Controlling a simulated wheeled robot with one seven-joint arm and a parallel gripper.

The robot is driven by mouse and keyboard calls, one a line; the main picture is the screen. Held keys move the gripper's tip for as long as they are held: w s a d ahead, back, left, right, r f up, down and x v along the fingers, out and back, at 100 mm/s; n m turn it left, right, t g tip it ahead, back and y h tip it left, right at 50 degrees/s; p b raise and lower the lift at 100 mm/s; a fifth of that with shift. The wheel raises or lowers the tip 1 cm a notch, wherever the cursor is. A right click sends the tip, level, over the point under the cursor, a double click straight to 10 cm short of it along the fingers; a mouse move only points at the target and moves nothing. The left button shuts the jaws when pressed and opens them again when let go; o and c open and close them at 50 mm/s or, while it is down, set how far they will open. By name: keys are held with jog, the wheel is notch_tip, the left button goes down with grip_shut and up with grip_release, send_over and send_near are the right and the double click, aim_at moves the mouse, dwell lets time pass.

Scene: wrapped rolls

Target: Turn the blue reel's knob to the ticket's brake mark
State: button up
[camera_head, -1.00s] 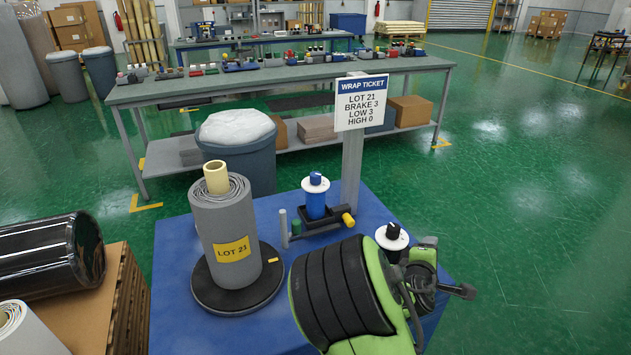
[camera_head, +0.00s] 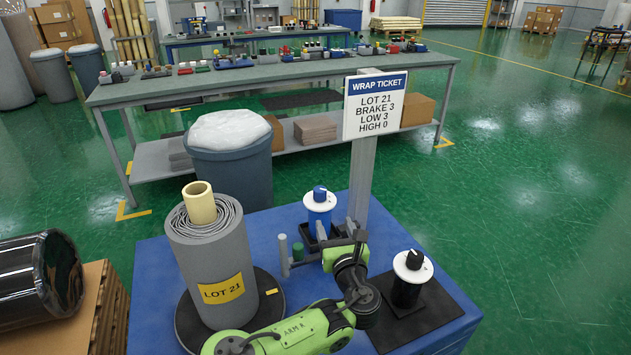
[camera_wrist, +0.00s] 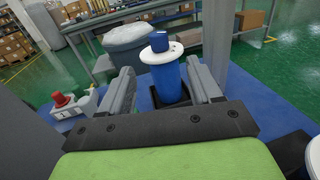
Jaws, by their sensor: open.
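The blue reel (camera_head: 319,216) stands upright on the blue table, with a white dial disc and a blue knob (camera_head: 320,191) on top. It also shows in the wrist view (camera_wrist: 171,84), with its knob (camera_wrist: 159,41) facing up. My gripper (camera_head: 333,234) is open just on the near side of the reel. In the wrist view its two fingers (camera_wrist: 160,68) lie to the left and right of the reel, apart from it. The wrap ticket (camera_head: 377,106) on a grey post reads LOT 21, BRAKE 3, LOW 3, HIGH 0. The dial's marks are too small to read.
A black reel (camera_head: 406,292) with a white disc and black knob stands to the right. The grey LOT 21 roll (camera_head: 212,268) stands on a turntable at left.

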aim_at(322, 193)
jog(key=w+a, duration=0.1)
jog(key=w, duration=0.4)
jog(key=w+a, duration=0.1)
jog(key=w, duration=0.4)
jog(key=w+a, duration=0.1)
jog(key=w, duration=0.4)
jog(key=shift+w+a+r+p, duration=0.1)
jog(key=shift+w+a+p, duration=0.1)
jog(key=shift+p, duration=0.15)
jog(key=shift+c, duration=0.4)
jog(key=c, duration=0.8)
jog(key=shift+c, duration=0.3)
